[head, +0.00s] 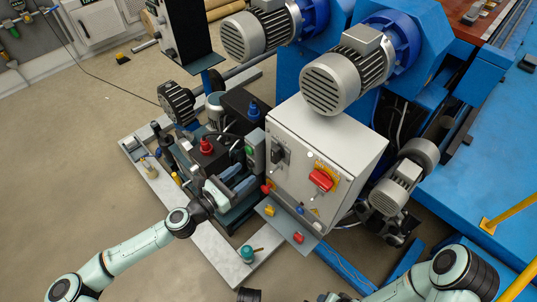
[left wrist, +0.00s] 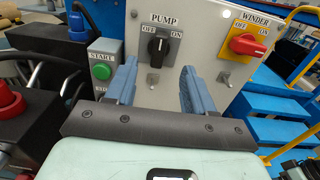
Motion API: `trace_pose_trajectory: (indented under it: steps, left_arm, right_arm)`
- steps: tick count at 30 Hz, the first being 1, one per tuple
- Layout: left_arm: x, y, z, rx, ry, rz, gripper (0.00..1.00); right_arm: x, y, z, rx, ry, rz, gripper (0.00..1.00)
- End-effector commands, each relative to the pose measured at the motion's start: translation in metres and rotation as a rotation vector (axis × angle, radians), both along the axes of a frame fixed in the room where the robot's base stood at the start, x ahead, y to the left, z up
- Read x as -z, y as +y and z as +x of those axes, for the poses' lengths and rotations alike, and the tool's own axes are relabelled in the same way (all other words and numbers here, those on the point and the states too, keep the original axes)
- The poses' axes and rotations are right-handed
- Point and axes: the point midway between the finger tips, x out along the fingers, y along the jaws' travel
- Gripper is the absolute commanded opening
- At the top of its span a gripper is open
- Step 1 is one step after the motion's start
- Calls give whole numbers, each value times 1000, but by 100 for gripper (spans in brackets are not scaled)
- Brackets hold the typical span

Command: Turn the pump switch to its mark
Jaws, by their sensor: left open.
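The pump switch (left wrist: 158,46) is a black rotary knob on a grey panel, under a PUMP label with OFF at its left and ON at its right. Its handle looks roughly upright; I cannot tell exactly which mark it points to. In the head view the pump switch (head: 278,154) is on the front of the grey control box (head: 295,135). My left gripper (left wrist: 156,78) is open and empty, its blue fingers apart below and either side of the knob in the wrist picture. In the head view my left gripper (head: 246,178) is left of the box, apart from the knob.
A red winder switch (left wrist: 248,45) on a yellow plate is right of the knob. A green START button (left wrist: 101,72) on a grey box is at the left. A red mushroom button (head: 206,146) stands near my left gripper. Motors (head: 340,75) overhang the control box.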

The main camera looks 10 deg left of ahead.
Motion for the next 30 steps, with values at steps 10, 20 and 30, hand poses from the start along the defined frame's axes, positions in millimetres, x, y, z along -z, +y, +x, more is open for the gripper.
trace_pose_trajectory:
  steps: [10, 20, 30]
  left_arm:
    - [2, -40, 57, 6, -1, 5, 53]
    - [1, -68, 98, 4, 0, 4, 53]
    - [0, -72, 105, 3, 1, 4, 53]
  right_arm:
    - [17, -12, 22, 23, -56, -29, 52]
    - [33, -18, 19, 33, -40, -39, 52]
    - [35, -19, 15, 34, -26, -38, 52]
